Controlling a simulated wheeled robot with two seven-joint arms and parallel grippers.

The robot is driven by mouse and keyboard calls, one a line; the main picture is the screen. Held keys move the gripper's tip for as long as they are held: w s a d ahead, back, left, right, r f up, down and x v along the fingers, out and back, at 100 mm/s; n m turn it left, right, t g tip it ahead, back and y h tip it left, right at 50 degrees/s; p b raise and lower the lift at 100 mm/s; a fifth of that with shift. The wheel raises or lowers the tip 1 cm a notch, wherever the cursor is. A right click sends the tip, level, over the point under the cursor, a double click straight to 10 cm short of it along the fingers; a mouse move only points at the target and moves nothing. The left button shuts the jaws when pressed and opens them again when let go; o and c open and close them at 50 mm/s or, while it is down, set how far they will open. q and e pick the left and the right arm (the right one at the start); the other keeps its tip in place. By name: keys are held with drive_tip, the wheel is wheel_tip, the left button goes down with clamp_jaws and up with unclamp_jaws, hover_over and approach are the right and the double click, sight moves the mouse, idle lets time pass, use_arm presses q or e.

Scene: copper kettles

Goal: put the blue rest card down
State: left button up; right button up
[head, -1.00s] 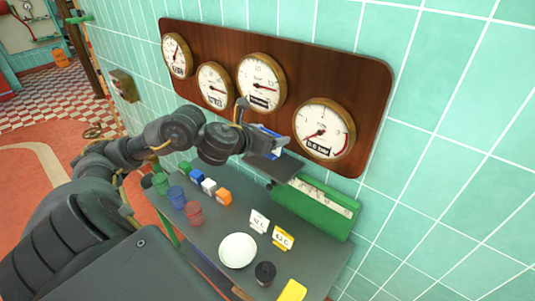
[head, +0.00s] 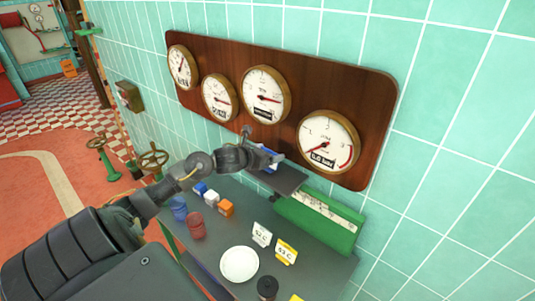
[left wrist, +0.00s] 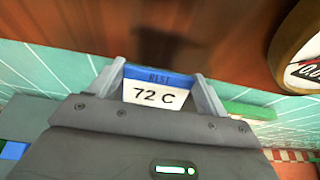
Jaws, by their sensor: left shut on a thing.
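The blue rest card (left wrist: 155,88), white with a blue top band and "72 C" on it, sits between the fingers of my left gripper (left wrist: 155,85) in the left wrist view. In the head view my left gripper (head: 272,157) holds the card up in front of the gauge board, above the back of the grey table (head: 215,255). Only a small blue and white part of the card shows there. My right gripper is not in view.
A green box (head: 318,222) stands at the table's back right. A white card (head: 262,234), a yellow card (head: 286,251), a white plate (head: 239,264) and a dark jar (head: 267,287) stand in front. The gauge board (head: 385,110) is behind.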

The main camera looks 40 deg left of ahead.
use_arm(q)
drive_tip(key=shift+f, duration=0.55)
drive_tip(key=shift+f, duration=0.2)
drive_tip(key=o, duration=1)
drive_tip(key=shift+r, duration=0.15)
drive_tip(key=shift+s, duration=0.1)
drive_tip(key=shift+b+v, duration=1.15)
drive_tip(key=shift+v, duration=4.8)
